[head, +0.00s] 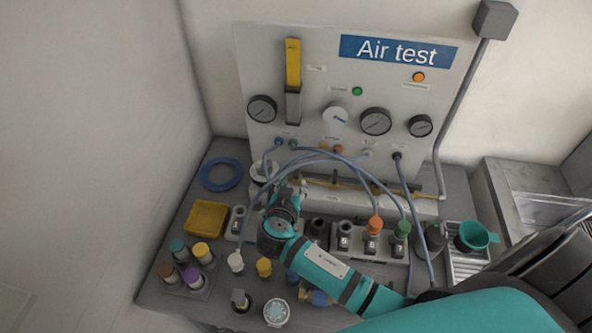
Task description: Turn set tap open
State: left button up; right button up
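The white Air test panel (450,90) stands upright at the back of the bench. A white round knob (335,115) sits in its middle, between two black-rimmed gauges. A brass pipe (350,187) runs along the panel's foot. The small labels are unreadable, so I cannot tell which part is the set tap. My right gripper (290,192) is over the left-middle of the bench, in front of the panel's lower edge, near the hoses. Its dark fingers are small and partly hidden by its wrist; I cannot tell if they touch anything. My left gripper is out of view.
Blue-grey hoses (375,178) loop from panel ports to numbered fittings (371,243) on the bench. A yellow tray (205,219), blue ring (220,174) and bottle rack (189,284) are at left. A teal cup (474,236) is at right. My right arm covers the front middle.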

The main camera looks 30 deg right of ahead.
aim_at(297, 173)
jog(key=p+x, duration=0.1)
jog(key=x, duration=0.4)
jog(key=shift+w+d, duration=0.15)
jog(key=shift+d, duration=0.05)
jog(key=shift+w+d+f, duration=0.15)
jog(key=shift+w, duration=0.1)
jog(key=shift+w+d+f, duration=0.15)
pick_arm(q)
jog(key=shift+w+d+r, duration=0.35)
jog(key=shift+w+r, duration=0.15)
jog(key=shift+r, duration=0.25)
pick_arm(e)
grip_shut()
